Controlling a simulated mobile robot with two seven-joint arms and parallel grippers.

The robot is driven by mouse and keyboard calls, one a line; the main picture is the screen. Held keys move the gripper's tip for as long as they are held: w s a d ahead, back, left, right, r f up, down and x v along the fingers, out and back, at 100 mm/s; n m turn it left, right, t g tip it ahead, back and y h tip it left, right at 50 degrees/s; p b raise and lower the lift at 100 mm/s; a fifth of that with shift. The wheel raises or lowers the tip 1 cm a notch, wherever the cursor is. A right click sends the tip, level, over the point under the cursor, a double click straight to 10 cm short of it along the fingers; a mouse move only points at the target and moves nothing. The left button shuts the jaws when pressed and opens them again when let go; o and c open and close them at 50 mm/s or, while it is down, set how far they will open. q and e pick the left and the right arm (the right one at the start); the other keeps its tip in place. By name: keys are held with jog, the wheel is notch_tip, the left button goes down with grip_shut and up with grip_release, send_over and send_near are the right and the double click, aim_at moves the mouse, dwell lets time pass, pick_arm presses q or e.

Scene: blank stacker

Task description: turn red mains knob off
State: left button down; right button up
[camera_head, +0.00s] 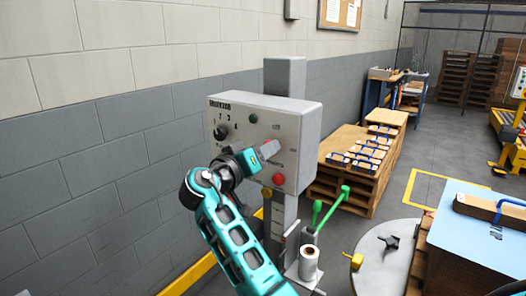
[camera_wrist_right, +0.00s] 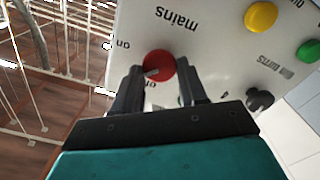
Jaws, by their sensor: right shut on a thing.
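The red mains knob (camera_wrist_right: 158,65) shows in the right wrist view on a pale panel, beside the upside-down word "mains". My right gripper (camera_wrist_right: 163,78) has its two dark fingers on either side of the knob and is shut on it. A pale line crosses the knob's face. In the head view my right gripper (camera_head: 260,155) is at the front of the grey control box (camera_head: 300,130), and its hand covers part of the panel. A red round control (camera_head: 279,180) shows below the gripper there. My left gripper is not in view.
A black knob (camera_head: 220,132) and a green button (camera_head: 253,118) are on the box. Yellow (camera_wrist_right: 261,16) and green (camera_wrist_right: 308,51) buttons and a small black knob (camera_wrist_right: 259,99) show in the wrist view. A block wall stands behind; stacked pallets (camera_head: 345,185) stand at right.

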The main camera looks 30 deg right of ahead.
jog(key=n, duration=0.9)
jog(key=shift+f+p, duration=0.15)
jog(key=shift+p, duration=0.15)
jog(key=shift+n, duration=0.3)
jog(key=o, duration=1.1)
jog(key=shift+c, duration=0.2)
jog(key=b+v, duration=0.2)
jog(key=v, duration=1.1)
